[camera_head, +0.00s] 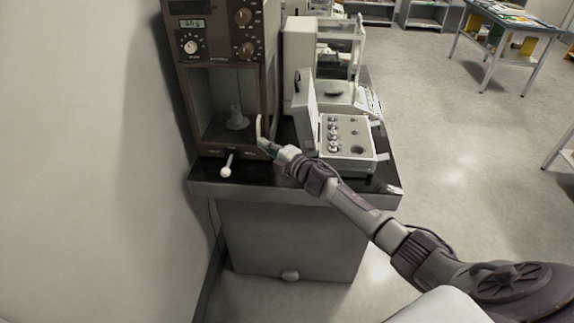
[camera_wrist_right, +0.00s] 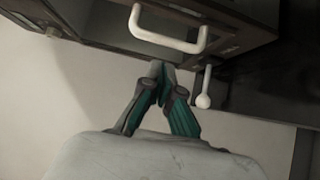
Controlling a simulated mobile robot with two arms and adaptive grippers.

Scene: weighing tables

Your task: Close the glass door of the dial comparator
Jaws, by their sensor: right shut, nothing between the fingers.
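The dial comparator (camera_head: 217,53) is a tall brown cabinet with a small display, dials and a chamber, at the left of the table. A grey weight-like piece (camera_head: 236,119) stands inside the chamber. A pale handle (camera_head: 259,128) shows nearly edge-on at the chamber's lower right. In the right wrist view the handle (camera_wrist_right: 168,44) is a white bar on a framed panel. The glass itself is hard to make out, and I cannot tell how far the door stands open. My right gripper (camera_head: 267,148) is shut and empty just below the handle; its fingertips (camera_wrist_right: 161,75) appear apart from it. My left gripper is out of view.
A white-knobbed lever (camera_head: 226,169) sticks out below the chamber. An open weight box (camera_head: 347,147) stands to the right on the dark table (camera_head: 290,190), with a white glass-cased balance (camera_head: 300,53) behind. A wall (camera_head: 80,160) closes the left side.

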